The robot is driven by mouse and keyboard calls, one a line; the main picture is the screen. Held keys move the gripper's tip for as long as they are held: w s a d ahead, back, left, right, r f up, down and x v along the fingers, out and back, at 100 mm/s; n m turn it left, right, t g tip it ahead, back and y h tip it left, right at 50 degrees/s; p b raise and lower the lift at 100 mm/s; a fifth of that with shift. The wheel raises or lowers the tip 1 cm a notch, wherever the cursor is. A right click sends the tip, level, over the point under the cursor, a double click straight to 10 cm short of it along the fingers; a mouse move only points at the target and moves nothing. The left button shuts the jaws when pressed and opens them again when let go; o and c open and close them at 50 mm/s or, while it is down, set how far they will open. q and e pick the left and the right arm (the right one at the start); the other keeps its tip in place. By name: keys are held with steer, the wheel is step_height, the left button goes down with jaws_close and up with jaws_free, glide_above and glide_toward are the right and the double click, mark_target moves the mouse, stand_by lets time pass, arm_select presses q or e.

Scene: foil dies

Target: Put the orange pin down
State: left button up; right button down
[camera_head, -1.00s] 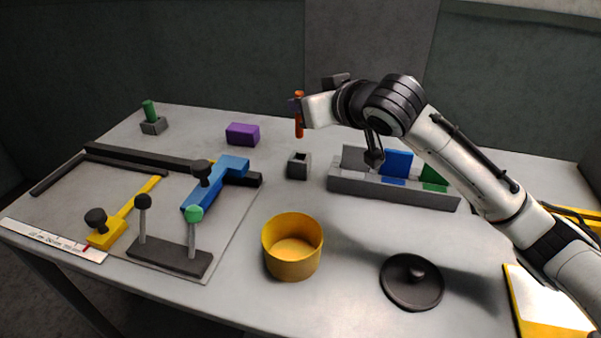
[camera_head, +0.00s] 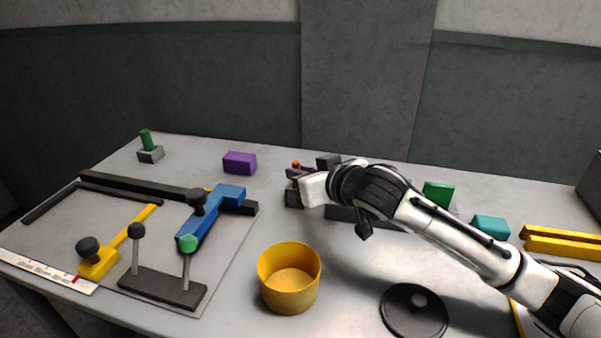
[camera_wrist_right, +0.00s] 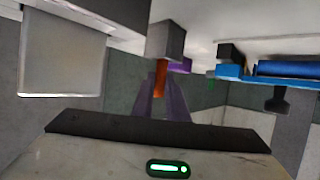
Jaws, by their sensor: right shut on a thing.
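The orange pin (camera_head: 296,164) stands upright in my right gripper (camera_head: 298,173), with its top showing above the purple fingers. A small grey block with a square hole (camera_head: 291,197) is right below the gripper. In the right wrist view the pin (camera_wrist_right: 160,78) sits between the fingers (camera_wrist_right: 163,105) and its far end meets the grey block (camera_wrist_right: 167,42). I cannot tell how deep the pin is in the hole, as the block's rim hides that end. My left gripper is not in view.
A grey rack (camera_head: 345,214) with upright plates is mostly behind my right arm. A purple block (camera_head: 240,163) lies behind left. A yellow cup (camera_head: 290,280) and a dark lid (camera_head: 413,312) are in front. A blue clamp piece (camera_head: 212,215) is to the left.

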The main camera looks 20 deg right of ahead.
steer(key=c, duration=1.7)
jaws_free()
steer(key=shift+f, duration=0.1)
steer(key=shift+c, duration=0.2)
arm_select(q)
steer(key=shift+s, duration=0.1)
